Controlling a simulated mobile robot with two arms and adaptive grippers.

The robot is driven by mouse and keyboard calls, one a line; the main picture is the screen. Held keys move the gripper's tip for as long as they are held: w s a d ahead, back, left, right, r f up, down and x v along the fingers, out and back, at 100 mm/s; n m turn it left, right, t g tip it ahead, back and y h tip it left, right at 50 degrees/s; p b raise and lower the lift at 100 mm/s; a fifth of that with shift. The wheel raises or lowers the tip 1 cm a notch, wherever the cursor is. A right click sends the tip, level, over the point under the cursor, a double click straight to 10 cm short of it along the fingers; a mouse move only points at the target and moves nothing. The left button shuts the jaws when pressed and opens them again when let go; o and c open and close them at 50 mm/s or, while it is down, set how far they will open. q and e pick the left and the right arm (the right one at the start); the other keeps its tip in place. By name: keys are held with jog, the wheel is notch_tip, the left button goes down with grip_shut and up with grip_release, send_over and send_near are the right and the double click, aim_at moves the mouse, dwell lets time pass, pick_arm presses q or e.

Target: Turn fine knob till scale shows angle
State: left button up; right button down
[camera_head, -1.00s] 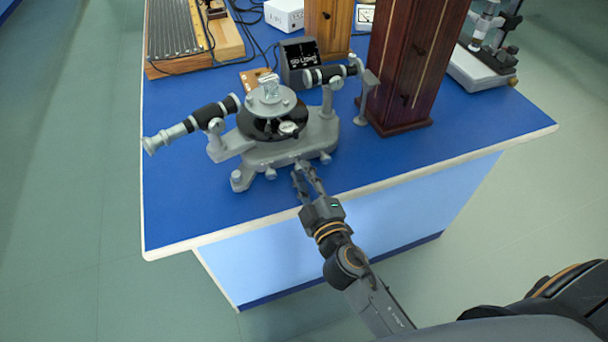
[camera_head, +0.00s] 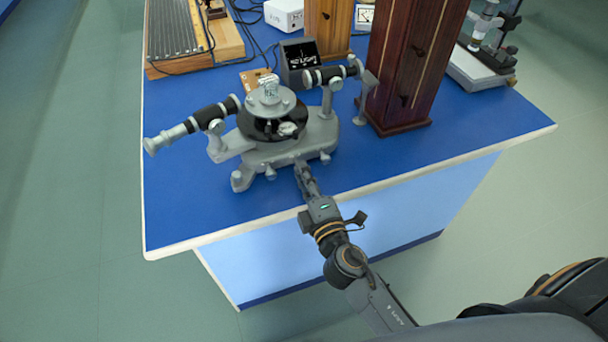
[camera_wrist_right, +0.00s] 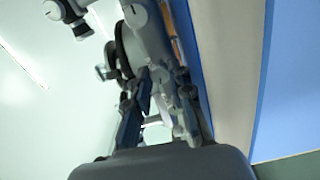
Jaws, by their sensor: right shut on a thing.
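The grey spectrometer (camera_head: 290,152) stands near the front edge of the blue bench. It has a dark round scale disc (camera_head: 256,125), a small window piece (camera_head: 288,129) on the disc, and a black-and-grey telescope tube (camera_head: 190,125) pointing left. The scale reading is too small to make out. My right gripper (camera_head: 301,168) reaches in from the front to the spectrometer's front side and is shut on the fine knob. The fingers mostly hide the knob. In the right wrist view the two fingers (camera_wrist_right: 160,105) close in below the spectrometer body (camera_wrist_right: 150,40). My left gripper is not in view.
A dark wooden column (camera_head: 405,70) stands right of the spectrometer. A black display box (camera_head: 299,62) and cables lie behind. A wooden board with rods (camera_head: 190,35) is at the back left. The bench front right of the gripper is clear.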

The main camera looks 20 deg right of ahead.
dwell(0.3)
jog(key=c, duration=1.2)
grip_release()
jog(key=shift+o, duration=0.2)
jog(key=shift+f, duration=0.15)
